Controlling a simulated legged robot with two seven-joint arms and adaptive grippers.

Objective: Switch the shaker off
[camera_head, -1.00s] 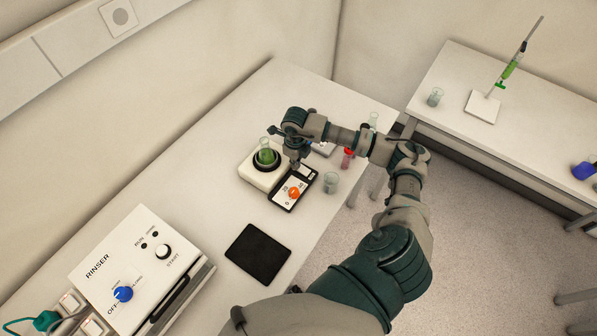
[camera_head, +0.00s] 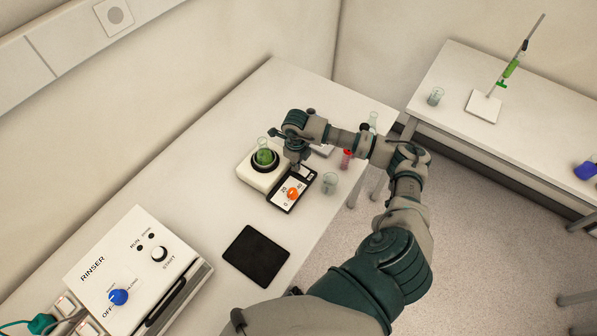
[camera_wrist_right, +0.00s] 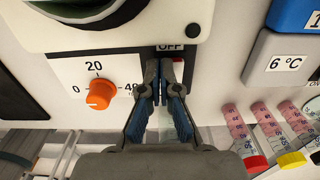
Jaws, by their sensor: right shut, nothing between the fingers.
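The shaker (camera_head: 256,178) is a white box on the near table, with a flask of green liquid (camera_head: 264,157) in its round holder. Its front panel has an orange knob (camera_head: 292,193) on a 0-20-40 scale, seen also in the right wrist view (camera_wrist_right: 101,95). An OFF label (camera_wrist_right: 170,47) sits right of the scale. My right gripper (camera_wrist_right: 165,75) is shut and empty, its fingertips at the panel just below the OFF label, pointing at it. The fingers hide the switch area, so its position and any contact cannot be told. My left gripper is not in view.
A glass beaker (camera_head: 330,182) and a red-capped tube (camera_head: 346,159) stand right of the shaker. A black mat (camera_head: 256,255) and the rinser (camera_head: 125,285) with a blue knob lie nearer.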

